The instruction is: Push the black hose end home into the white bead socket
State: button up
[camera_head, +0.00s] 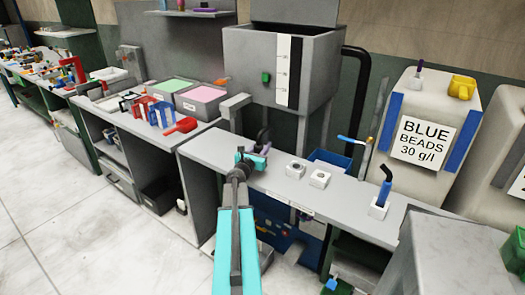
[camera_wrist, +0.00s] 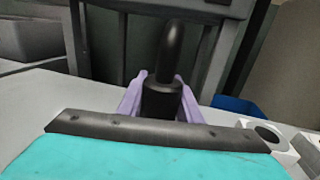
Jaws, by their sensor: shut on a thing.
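My gripper (camera_head: 258,149), with purple fingers, is over the grey bench at the left of the sockets. In the wrist view the fingers are shut on a black hose end (camera_wrist: 168,70), one on each side. It stands roughly upright, its upper end bent or rounded; its lower end is hidden behind my wrist. Two white square sockets with round holes, one (camera_head: 295,168) nearer my gripper and another (camera_head: 320,179), sit on the bench to the right, apart from the hose. The nearer one shows in the wrist view (camera_wrist: 285,147). I cannot tell which is the bead socket.
A third white socket (camera_head: 378,211) holds a blue hose piece (camera_head: 384,190). A grey hopper (camera_head: 255,55) stands behind the bench (camera_head: 220,150). A blue bin (camera_head: 330,157) is behind the sockets. A "BLUE BEADS" container (camera_head: 425,140) stands at right.

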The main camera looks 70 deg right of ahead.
jog(key=shift+s+a+r, duration=0.1)
jog(key=shift+a+r, duration=0.35)
jog(key=shift+r, duration=0.3)
jog(key=s+a+r+p, duration=0.1)
jog(key=s+a+p, duration=0.1)
jog(key=a, duration=1)
jog(key=shift+s+a+r+p, duration=0.2)
jog(key=shift+r+p, duration=0.15)
jog(key=shift+p, duration=0.25)
jog(key=a+p, duration=0.1)
jog(key=p, duration=0.2)
jog(key=shift+s, duration=0.15)
jog(key=shift+a+p, duration=0.15)
jog(key=shift+p, duration=0.9)
jog(key=shift+s+a+p, duration=0.15)
jog(key=shift+a+p, duration=0.2)
jog(key=shift+p, duration=0.7)
jog(key=shift+a+f+p, duration=0.1)
jog(key=shift+a+p, duration=0.1)
jog(key=shift+p, duration=0.3)
